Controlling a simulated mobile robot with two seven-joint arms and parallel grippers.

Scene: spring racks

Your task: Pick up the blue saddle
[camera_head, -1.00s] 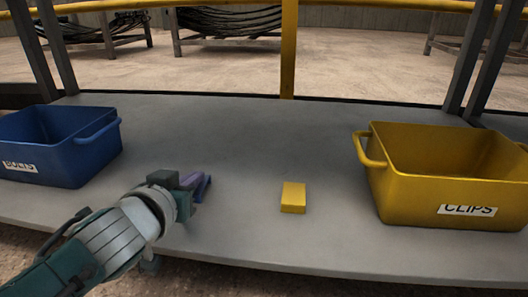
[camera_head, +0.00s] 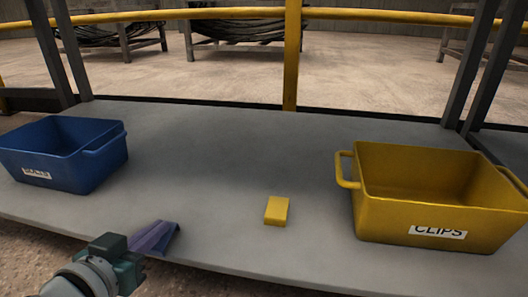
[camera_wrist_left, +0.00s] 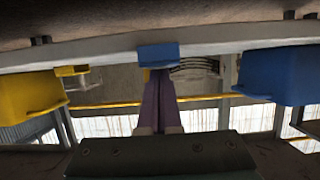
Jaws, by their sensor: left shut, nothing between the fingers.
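The blue saddle (camera_wrist_left: 158,54) shows in the left wrist view as a small blue block at the table edge, just beyond my fingertips. I cannot make it out in the head view, where my left gripper may hide it. My left gripper (camera_head: 168,229) is at the front edge of the table, left of centre, with its purple fingers together and empty. Its fingers also show in the left wrist view (camera_wrist_left: 158,82), pointing at the blue saddle. Whether they touch it I cannot tell. My right gripper is not in view.
A yellow block (camera_head: 276,211) lies right of my left gripper on the grey table (camera_head: 230,150). A blue bin (camera_head: 80,178) stands at the left and a yellow bin labelled CLIPS (camera_head: 385,215) at the right. The middle of the table is clear.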

